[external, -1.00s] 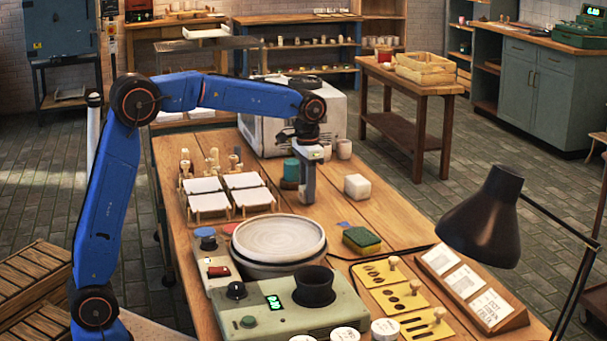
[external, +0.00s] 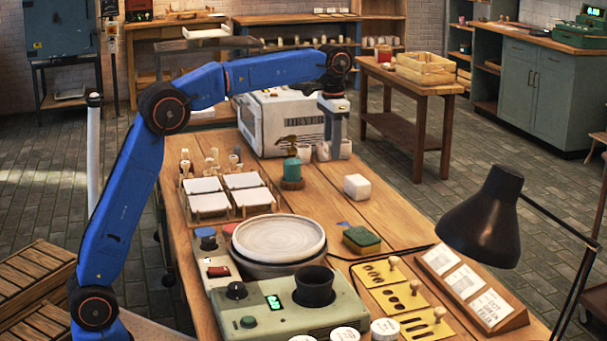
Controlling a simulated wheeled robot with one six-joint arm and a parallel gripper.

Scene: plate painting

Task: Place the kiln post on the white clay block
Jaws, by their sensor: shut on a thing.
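The white clay block (external: 357,187) sits on the workbench right of its middle, with its top bare. My gripper (external: 334,156) points down beside the small pale pots, behind and a little left of the block and apart from it. It is shut on a small piece, which I take for the kiln post. The fingers and the pots hide most of that piece, so its shape and its height above the bench cannot be told.
Bare wood (external: 325,200) lies between bottle and block.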

